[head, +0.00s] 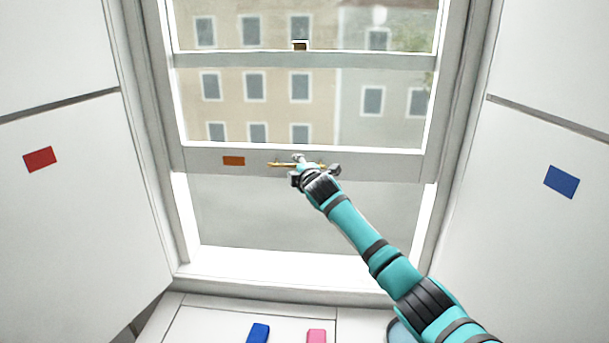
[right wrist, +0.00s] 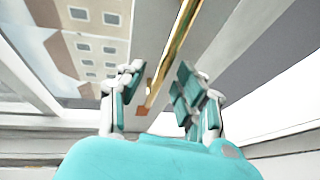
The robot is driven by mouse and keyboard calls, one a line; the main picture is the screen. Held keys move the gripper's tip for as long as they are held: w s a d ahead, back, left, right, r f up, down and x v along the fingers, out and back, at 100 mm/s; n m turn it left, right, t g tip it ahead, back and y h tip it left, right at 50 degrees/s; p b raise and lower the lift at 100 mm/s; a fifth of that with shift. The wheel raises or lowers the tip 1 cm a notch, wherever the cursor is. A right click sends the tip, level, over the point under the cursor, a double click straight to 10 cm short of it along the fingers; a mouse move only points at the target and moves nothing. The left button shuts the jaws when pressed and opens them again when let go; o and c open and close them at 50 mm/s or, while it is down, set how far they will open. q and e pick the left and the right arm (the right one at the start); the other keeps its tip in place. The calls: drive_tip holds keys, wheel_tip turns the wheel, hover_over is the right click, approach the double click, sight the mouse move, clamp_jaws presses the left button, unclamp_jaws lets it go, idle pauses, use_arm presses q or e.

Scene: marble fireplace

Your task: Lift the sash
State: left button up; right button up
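The sash (head: 400,163) is a light grey window frame. Its bottom rail stands above the sill, with a grey gap beneath it. A thin brass handle (head: 280,164) runs along the rail and also shows in the right wrist view (right wrist: 175,52). My right gripper (head: 301,163) is at the handle's right part, and the hand hides part of the bar. In the right wrist view my right gripper's fingers (right wrist: 160,92) are spread apart, with the bar running between them; I cannot tell whether they touch it. My left gripper is out of view.
An orange patch (head: 234,160) is on the rail. A small dark-gold latch (head: 300,46) sits higher up. White side panels carry a red patch (head: 40,159) and a blue patch (head: 562,181). Blue (head: 258,333) and pink (head: 317,336) items lie below the sill (head: 270,289).

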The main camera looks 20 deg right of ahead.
drive_tip(key=s+r, duration=0.2)
drive_tip(key=s, duration=0.8)
drive_tip(key=shift+a, duration=0.45)
